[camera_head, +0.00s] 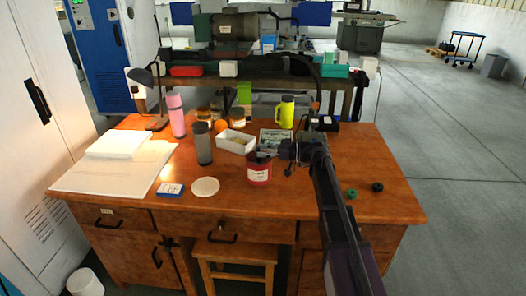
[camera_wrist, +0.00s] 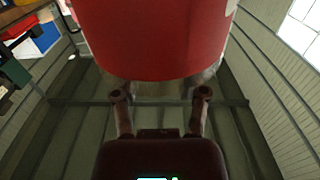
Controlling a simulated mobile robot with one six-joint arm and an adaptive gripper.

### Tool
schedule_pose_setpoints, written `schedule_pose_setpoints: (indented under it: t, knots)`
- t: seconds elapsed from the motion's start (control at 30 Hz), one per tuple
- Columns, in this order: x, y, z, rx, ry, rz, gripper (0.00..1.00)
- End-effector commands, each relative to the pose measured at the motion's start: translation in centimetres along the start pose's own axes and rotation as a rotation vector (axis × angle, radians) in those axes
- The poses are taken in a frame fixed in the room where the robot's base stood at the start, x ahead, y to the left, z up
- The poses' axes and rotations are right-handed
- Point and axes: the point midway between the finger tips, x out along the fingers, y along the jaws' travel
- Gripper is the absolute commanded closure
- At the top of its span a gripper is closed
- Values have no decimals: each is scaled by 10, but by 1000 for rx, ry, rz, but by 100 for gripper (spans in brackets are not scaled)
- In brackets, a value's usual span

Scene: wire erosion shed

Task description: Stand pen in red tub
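A red tub (camera_head: 259,171) with a white label stands on the wooden desk, near the middle of its front half. My gripper (camera_head: 277,153) is just right of the tub's rim, at about rim height, and partly overlaps it in the head view. In the wrist view the red tub (camera_wrist: 152,40) fills the top middle, close beyond the fingertips. The two fingers of my gripper (camera_wrist: 161,92) are spread apart, with no object clearly seen between them. I cannot make out a pen in either view.
A white disc (camera_head: 206,187) lies front left. Green (camera_head: 351,193) and black rings (camera_head: 377,187) lie right.

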Motion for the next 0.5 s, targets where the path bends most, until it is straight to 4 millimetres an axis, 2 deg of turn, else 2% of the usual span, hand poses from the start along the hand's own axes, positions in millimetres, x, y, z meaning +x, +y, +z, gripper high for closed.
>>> schedule_pose_setpoints:
  t: [0.33,0.5]
  knots:
    - [-1,0,0,0,0,0,40]
    - [-8,0,0,0,0,1,40]
